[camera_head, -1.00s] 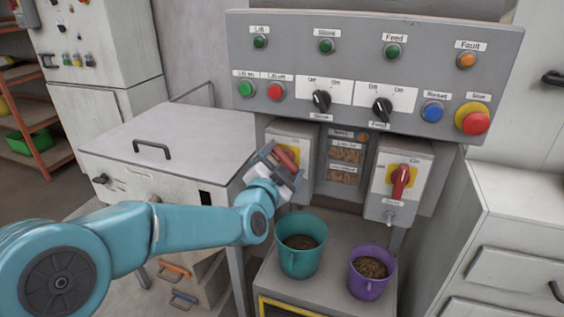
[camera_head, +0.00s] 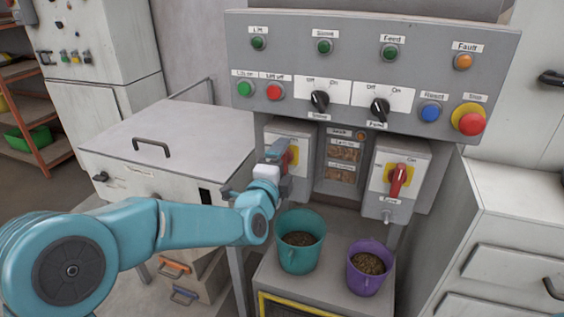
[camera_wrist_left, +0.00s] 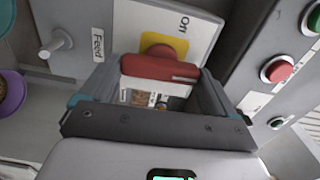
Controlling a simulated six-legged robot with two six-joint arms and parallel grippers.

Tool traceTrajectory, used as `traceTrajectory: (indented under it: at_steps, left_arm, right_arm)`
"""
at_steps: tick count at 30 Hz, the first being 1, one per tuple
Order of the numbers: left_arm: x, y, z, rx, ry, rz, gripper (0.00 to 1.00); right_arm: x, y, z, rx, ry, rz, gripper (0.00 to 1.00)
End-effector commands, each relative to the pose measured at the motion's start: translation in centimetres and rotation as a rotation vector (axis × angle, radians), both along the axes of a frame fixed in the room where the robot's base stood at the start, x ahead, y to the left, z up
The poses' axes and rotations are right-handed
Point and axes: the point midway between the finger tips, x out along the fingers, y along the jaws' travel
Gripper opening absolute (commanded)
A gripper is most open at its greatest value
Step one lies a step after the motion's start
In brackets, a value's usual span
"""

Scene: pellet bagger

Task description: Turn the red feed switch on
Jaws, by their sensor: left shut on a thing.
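The red feed switch handle (camera_wrist_left: 160,68) sits on a yellow plate (camera_wrist_left: 163,45) on a grey box labelled "Feed", seen close in the left wrist view. In the head view this box (camera_head: 300,138) is the left of two under the panel. My left gripper (camera_head: 274,153) covers most of the switch there, and only part of the yellow plate shows. My right gripper is not in view.
A second box with a red handle (camera_head: 397,180) is to the right. The panel (camera_head: 350,65) of lamps, buttons and black knobs hangs above. A teal bucket (camera_head: 300,255) and a purple bucket (camera_head: 366,280) with pellets stand below. A white-lidded cabinet (camera_head: 170,145) is left.

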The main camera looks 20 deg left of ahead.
Motion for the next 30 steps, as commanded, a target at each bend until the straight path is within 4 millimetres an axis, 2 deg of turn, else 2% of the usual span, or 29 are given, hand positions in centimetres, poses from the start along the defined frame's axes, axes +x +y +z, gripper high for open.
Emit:
traceTrajectory:
  at_steps: [20,21,22,30]
  left_arm:
    - [-0.01,0.01,-0.12,0.065,0.0,0.0,0.59]
    - [-0.01,0.01,-0.12,0.065,0.0,0.0,0.93]
    - [-0.01,0.01,-0.12,0.065,0.0,0.0,1.0]
    - [-0.22,0.01,-0.08,0.063,-0.001,0.0,1.0]
  right_arm:
    - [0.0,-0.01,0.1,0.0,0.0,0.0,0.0]
    - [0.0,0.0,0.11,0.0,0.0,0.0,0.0]
    - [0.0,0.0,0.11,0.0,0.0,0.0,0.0]
    - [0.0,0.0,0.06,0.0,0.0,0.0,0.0]
